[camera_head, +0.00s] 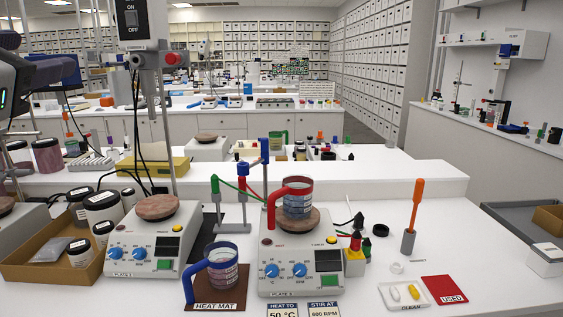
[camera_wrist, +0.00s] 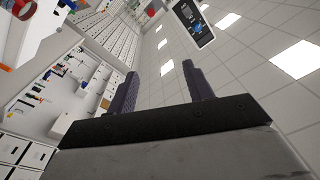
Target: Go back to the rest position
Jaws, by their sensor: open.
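My gripper (camera_wrist: 158,92) shows in the wrist view with its two dark fingers spread wide apart and nothing between them. It points at the ceiling and the far side of the room, away from the bench. In the head view the gripper is not clearly seen; part of my arm may show at the left edge. A beaker with a red handle (camera_head: 298,203) stands on the round top of the right hot plate (camera_head: 292,262). A beaker with a blue handle (camera_head: 222,270) stands on the brown heat mat (camera_head: 215,304).
The left hot plate (camera_head: 150,242) has a tall rod with a controller box (camera_head: 143,22) above it. A cardboard tray (camera_head: 35,262) with jars lies at left. An orange-handled tool stands in a grey holder (camera_head: 408,241). A clean dish (camera_head: 404,294) and red used pad (camera_head: 445,289) lie at right.

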